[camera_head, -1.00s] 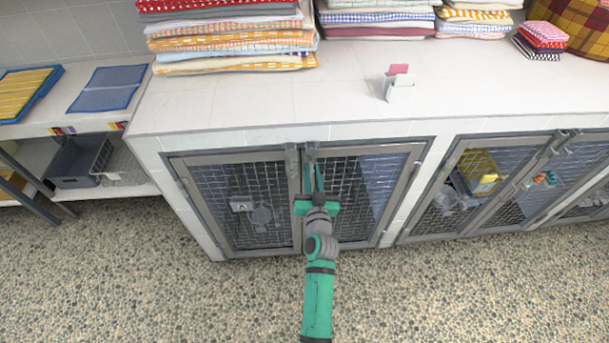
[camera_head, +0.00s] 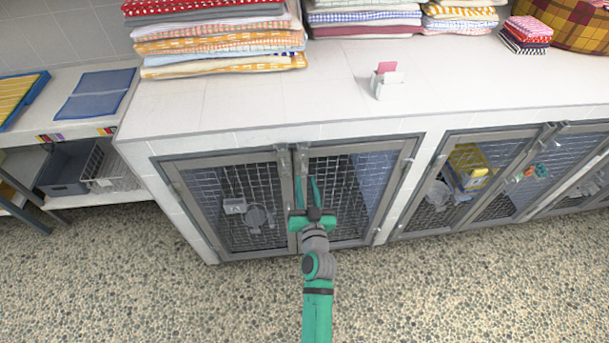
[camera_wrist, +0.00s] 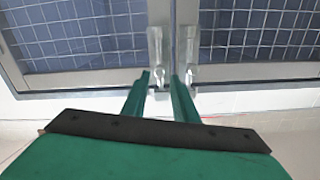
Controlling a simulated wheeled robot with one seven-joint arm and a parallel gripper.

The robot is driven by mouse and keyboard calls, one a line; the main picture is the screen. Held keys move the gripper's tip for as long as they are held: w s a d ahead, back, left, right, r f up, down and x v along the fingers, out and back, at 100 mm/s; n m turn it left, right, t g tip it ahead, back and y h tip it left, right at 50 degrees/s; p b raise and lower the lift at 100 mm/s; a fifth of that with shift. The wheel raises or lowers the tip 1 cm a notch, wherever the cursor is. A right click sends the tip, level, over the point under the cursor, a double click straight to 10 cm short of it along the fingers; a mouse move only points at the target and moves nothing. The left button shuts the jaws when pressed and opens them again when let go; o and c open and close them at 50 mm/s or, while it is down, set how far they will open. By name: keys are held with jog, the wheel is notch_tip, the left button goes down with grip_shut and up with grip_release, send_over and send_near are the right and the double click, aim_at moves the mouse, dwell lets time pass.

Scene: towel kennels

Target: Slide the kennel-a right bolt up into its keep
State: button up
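The left kennel has two mesh doors meeting at the middle, with two grey metal bolts at the top of the seam. The right bolt (camera_head: 302,157) sits next to the left bolt (camera_head: 284,156). My green gripper (camera_head: 306,180) is in front of the doors, just below the right bolt, its fingers pointing up. In the wrist view, my gripper (camera_wrist: 161,78) has its fingers apart with nothing between them. The bolt plate on the left there (camera_wrist: 155,46) lines up with the finger gap, and a second one (camera_wrist: 187,50) is beside it. Contact cannot be made out.
The white counter (camera_head: 230,105) overhangs the doors and carries stacked towels (camera_head: 220,40) and a small card holder (camera_head: 388,86). A neighbouring kennel (camera_head: 470,180) stands to the right. The pebbled floor (camera_head: 150,285) in front is clear.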

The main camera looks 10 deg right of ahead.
jog(key=shift+s+a, duration=0.2)
jog(key=shift+s, duration=1.2)
jog(key=shift+s+a, duration=0.15)
jog(key=shift+s, duration=1.2)
jog(key=shift+s, duration=0.1)
jog(key=s+a+f+n+g, duration=0.15)
jog(key=s+a, duration=0.25)
jog(key=s, duration=0.6)
jog(key=s+a+f, duration=0.3)
jog(key=s, duration=0.7)
jog(key=s+a+r+n+y, duration=0.1)
jog(key=s+a+r, duration=0.2)
jog(key=s, duration=0.5)
jog(key=s+a+r+n+y, duration=0.1)
jog(key=s+a+r, duration=0.2)
jog(key=s, duration=0.5)
jog(key=shift+a+r+g, duration=0.2)
jog(key=shift+r+g, duration=0.05)
jog(key=shift+g, duration=0.2)
